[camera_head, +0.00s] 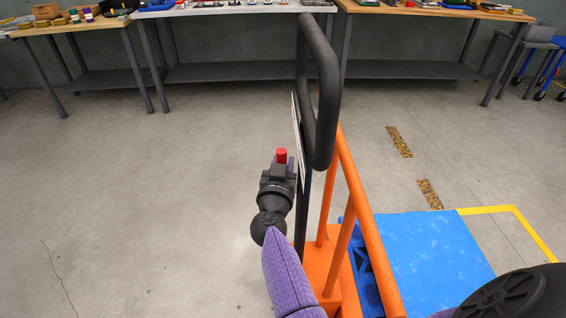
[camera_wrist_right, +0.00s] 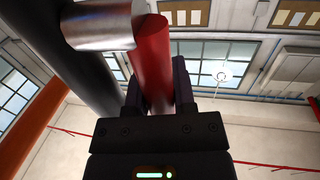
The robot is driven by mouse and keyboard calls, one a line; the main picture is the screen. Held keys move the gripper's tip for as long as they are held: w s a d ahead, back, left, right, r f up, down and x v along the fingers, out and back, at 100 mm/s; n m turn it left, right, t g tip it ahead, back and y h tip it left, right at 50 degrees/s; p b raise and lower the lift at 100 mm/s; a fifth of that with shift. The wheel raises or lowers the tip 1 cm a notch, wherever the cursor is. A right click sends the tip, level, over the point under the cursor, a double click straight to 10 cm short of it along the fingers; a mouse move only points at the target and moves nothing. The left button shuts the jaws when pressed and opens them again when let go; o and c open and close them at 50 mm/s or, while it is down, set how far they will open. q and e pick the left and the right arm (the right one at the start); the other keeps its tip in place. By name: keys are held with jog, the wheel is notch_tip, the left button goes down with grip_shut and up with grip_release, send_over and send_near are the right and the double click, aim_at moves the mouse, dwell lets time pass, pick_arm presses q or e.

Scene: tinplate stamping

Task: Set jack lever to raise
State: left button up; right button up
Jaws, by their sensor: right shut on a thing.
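The jack is an orange hand truck frame (camera_head: 367,225) with a tall black loop handle (camera_head: 325,95). A red lever (camera_head: 282,154) shows as a small red tip beside the handle. In the right wrist view, the red lever (camera_wrist_right: 151,50) is a red rod next to a silver metal cylinder (camera_wrist_right: 100,24) and a black post. My right gripper (camera_head: 280,168) is at the left side of the handle, with its fingers on either side of the red rod, shut on it; it also shows in the right wrist view (camera_wrist_right: 157,88). My left gripper is not in view.
A blue platform (camera_head: 430,260) lies right of the orange frame, near a yellow floor line (camera_head: 535,233). Workbenches with grey lower shelves (camera_head: 235,73) line the back wall. Two worn striped markings (camera_head: 399,141) are on the floor. The floor to the left is clear.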

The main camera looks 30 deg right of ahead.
grip_shut()
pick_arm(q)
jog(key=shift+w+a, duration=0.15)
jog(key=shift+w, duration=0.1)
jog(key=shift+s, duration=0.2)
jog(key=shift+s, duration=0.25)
pick_arm(e)
jog(key=shift+f, duration=0.1)
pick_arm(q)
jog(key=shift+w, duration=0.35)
